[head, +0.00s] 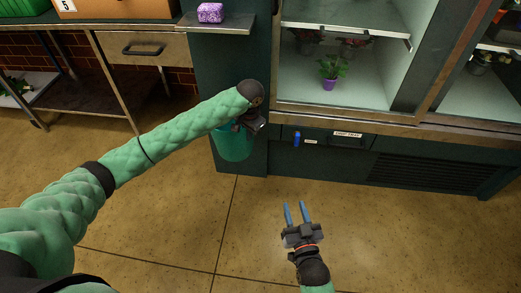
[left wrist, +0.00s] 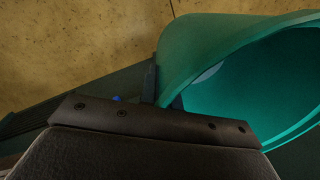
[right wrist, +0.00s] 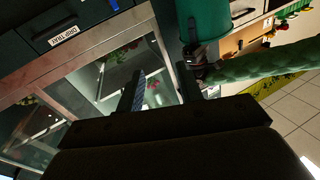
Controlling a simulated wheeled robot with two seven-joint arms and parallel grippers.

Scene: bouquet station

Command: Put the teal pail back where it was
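The teal pail (head: 235,146) is upright in front of the dark green post left of the display case in the head view. Its wide rim and inside fill the right of the left wrist view (left wrist: 215,48), and it shows at the top of the right wrist view (right wrist: 204,20). My left gripper (head: 256,125) is at the pail's rim, with its fingers (left wrist: 163,92) close together on the wall. My arm hides part of the rim. I cannot tell whether the pail touches the post. My right gripper (head: 296,214) is open and empty above the floor, right of the pail.
A small shelf (head: 222,23) with a purple patterned block (head: 210,13) juts from the post above the pail. A potted plant (head: 331,70) stands in the display case. A metal table with a drawer (head: 144,48) is at left. The front floor is clear.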

